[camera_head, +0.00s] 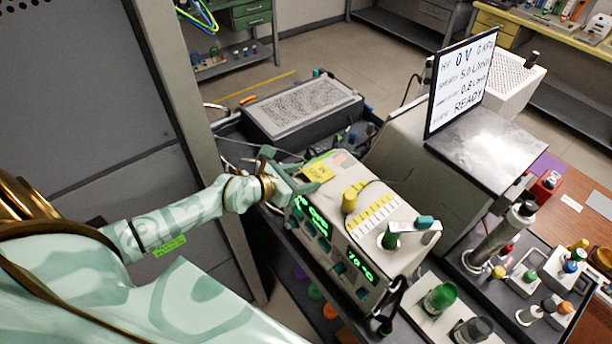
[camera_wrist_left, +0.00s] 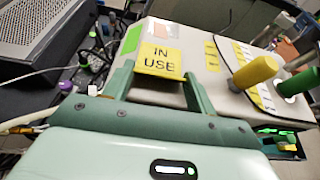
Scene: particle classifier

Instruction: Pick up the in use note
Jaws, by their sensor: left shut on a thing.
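The yellow note (camera_head: 318,172) is at the top left corner of the beige instrument box (camera_head: 398,250). In the left wrist view the note (camera_wrist_left: 161,60) reads "IN USE" and lies between the fingertips of my left gripper (camera_wrist_left: 158,75). In the head view my left gripper (camera_head: 288,172) reaches in from the left to the note's near edge. It is shut on the note. I cannot tell whether the note still touches the box top. My right gripper is not in view.
A yellow-capped post (camera_head: 349,201) and a green-capped post (camera_head: 390,238) stand on the box top. A screen (camera_head: 462,82) reading "READY" stands behind at right. A perforated grey unit (camera_head: 300,108) sits behind the note. Bottles and small parts crowd the right side.

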